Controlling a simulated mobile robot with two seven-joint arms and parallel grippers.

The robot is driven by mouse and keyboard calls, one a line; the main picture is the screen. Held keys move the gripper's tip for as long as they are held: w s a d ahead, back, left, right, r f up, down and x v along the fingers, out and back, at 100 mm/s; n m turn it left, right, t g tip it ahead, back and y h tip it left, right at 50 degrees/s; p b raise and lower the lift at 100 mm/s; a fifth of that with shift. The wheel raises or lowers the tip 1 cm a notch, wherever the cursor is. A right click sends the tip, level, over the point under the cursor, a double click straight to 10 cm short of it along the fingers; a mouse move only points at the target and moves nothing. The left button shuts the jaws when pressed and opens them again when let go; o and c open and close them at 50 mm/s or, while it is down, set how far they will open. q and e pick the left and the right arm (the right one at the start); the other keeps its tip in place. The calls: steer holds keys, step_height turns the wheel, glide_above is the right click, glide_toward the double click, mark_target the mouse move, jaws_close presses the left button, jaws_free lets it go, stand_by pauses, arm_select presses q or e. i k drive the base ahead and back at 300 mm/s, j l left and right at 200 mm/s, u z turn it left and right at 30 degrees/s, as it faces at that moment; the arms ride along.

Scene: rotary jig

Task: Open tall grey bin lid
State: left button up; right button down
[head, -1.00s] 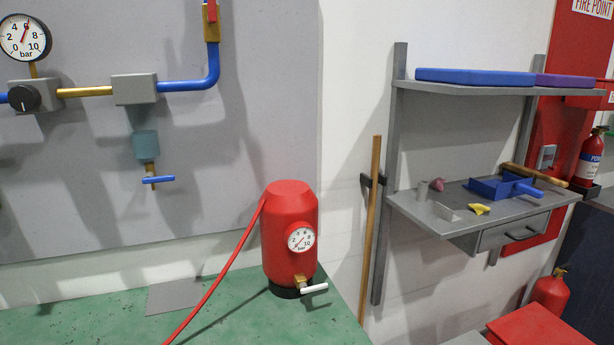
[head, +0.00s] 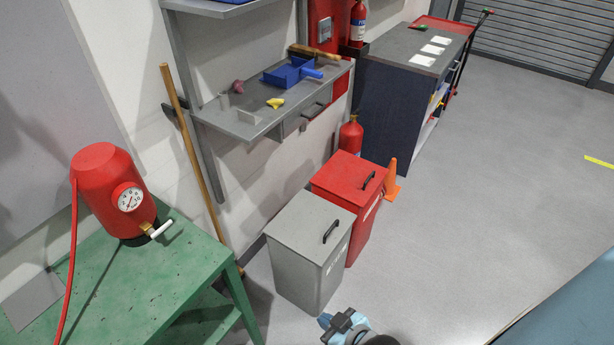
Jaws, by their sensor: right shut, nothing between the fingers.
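The tall grey bin (head: 295,275) stands on the floor at the lower middle of the head view. Its flat grey lid (head: 300,222) is closed and carries a black bar handle (head: 331,232) near its right edge. My right gripper (head: 340,322) shows at the bottom edge, in front of and below the bin, apart from it. It is shut and empty. My left gripper is not in view.
A red bin (head: 352,180) with a black handle stands just behind the grey one. A green table (head: 150,285) with a red tank (head: 105,185) is at left. A shelf (head: 235,122) hangs above. An orange cone (head: 391,182) stands beside the red bin. Floor at right is clear.

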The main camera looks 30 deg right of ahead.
mark_target(312, 226)
steer(key=z, duration=0.9)
steer(key=i+l+u, duration=0.2)
steer(key=l+u, duration=0.15)
steer(key=u, duration=0.15)
steer(key=i+l+u, duration=0.1)
steer(key=l+u, duration=0.25)
steer(key=u, duration=0.15)
steer(key=i+l, duration=0.1)
steer(key=l, duration=0.45)
steer(key=i+l+u, duration=0.15)
steer(key=l, duration=0.95)
